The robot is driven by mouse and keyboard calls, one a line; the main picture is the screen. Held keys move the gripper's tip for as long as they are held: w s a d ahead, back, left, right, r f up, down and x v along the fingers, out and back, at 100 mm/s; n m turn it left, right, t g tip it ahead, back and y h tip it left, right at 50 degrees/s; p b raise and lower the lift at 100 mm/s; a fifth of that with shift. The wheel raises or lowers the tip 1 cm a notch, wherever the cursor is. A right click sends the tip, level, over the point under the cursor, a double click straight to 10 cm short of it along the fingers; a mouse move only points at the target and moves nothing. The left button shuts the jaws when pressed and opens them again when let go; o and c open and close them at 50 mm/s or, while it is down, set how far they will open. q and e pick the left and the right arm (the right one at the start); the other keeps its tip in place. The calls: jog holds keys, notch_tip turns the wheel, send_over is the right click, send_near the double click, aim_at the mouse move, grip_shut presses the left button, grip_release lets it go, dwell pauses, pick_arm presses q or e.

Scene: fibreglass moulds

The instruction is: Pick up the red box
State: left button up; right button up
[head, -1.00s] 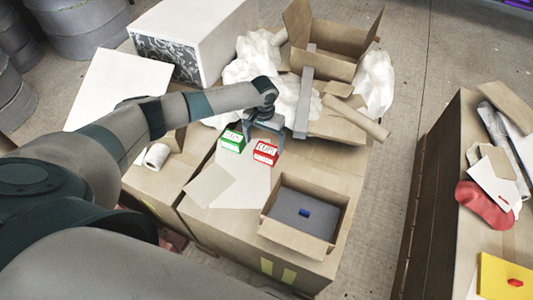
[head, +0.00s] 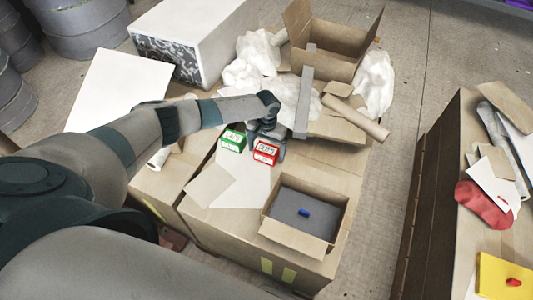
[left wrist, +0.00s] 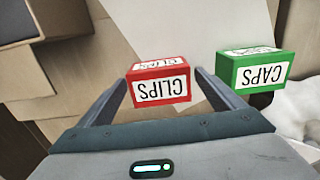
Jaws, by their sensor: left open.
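The red box (head: 266,151), with a white label, sits on the cardboard surface next to the green box (head: 233,140). In the left wrist view the red box (left wrist: 159,82) reads CLIPS and the green box (left wrist: 252,70) reads CAPS. My left gripper (head: 267,148) is open, with its fingers on either side of the red box. In the left wrist view the left gripper (left wrist: 160,88) has one finger close to the box's left side and the other between the red and green boxes. Whether the fingers touch the box is unclear. My right gripper is not in view.
An open carton (head: 330,222) with a grey bottom and a small blue item stands in front. A grey bar (head: 303,103), white crumpled wrapping (head: 243,74) and a cardboard tube (head: 356,117) lie behind. White paper (head: 240,180) lies flat in front of the boxes.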

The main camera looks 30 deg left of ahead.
aim_at(268, 149)
pick_arm(q)
jog(key=shift+c, duration=0.9)
jog(key=c, duration=1.1)
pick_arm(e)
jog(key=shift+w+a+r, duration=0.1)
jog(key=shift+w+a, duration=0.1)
pick_arm(q)
jog(key=shift+r, duration=0.1)
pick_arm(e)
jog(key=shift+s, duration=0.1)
